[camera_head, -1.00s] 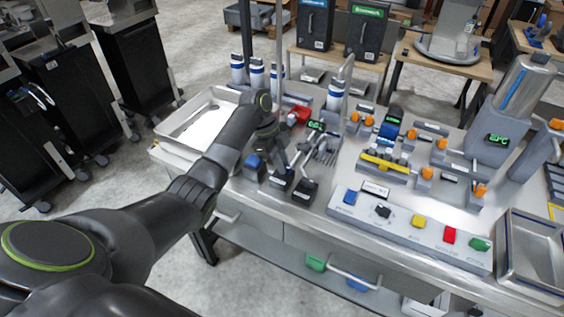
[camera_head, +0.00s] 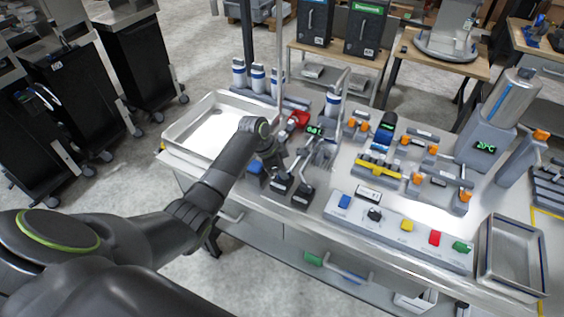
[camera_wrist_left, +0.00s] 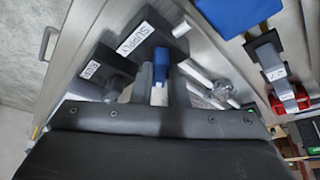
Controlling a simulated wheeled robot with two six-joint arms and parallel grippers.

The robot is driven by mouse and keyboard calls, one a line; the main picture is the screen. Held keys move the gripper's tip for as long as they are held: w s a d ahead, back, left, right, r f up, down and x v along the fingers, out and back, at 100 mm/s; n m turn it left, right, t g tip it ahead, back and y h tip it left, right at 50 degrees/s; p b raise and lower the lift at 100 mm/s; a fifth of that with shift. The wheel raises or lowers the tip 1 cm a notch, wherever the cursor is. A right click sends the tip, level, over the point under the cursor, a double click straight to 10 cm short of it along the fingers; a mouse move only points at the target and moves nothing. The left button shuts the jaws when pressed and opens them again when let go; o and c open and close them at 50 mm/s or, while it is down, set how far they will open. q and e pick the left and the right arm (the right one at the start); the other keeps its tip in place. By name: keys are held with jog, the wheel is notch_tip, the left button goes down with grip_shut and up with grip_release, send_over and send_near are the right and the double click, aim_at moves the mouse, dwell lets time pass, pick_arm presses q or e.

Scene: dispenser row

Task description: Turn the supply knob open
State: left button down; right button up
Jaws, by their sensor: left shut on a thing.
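In the left wrist view a dark block with a SUPPLY label (camera_wrist_left: 134,38) sits just beyond my fingers. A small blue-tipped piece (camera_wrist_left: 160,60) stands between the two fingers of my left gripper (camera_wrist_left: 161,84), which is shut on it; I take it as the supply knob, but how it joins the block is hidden. In the head view my left gripper (camera_head: 276,164) reaches down over a row of dark blocks (camera_head: 303,196) at the table's front left. The wrist and fingers hide most of the knob there. How far it is turned cannot be told. My right gripper is not in view.
A second labelled block (camera_wrist_left: 90,70) stands close beside. A red part (camera_head: 298,119) and a small green display (camera_head: 314,130) are just behind. An empty metal tray (camera_head: 180,130) lies left. A panel with coloured buttons (camera_head: 395,236) stands to the right.

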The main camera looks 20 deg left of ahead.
pick_arm(q)
jog(key=shift+r+n+t+y+p, duration=0.3)
jog(key=shift+n+p, duration=0.4)
jog(key=shift+n, duration=0.3)
jog(key=shift+d+f+n+y+p, duration=0.1)
jog(key=shift+n+y+p, duration=0.25)
jog(key=shift+n, duration=0.55)
jog(key=n, duration=0.2)
jog(key=shift+f+n+t+y, duration=0.1)
jog(key=shift+n+t+y, duration=0.2)
jog(key=shift+t+y, duration=0.1)
jog(key=shift+d+n+y, duration=0.1)
jog(key=shift+n+y, duration=0.65)
jog(key=shift+n, duration=1.15)
jog(key=c, duration=1.4)
grip_release()
jog(key=shift+s, duration=0.1)
jog(key=shift+c, duration=0.2)
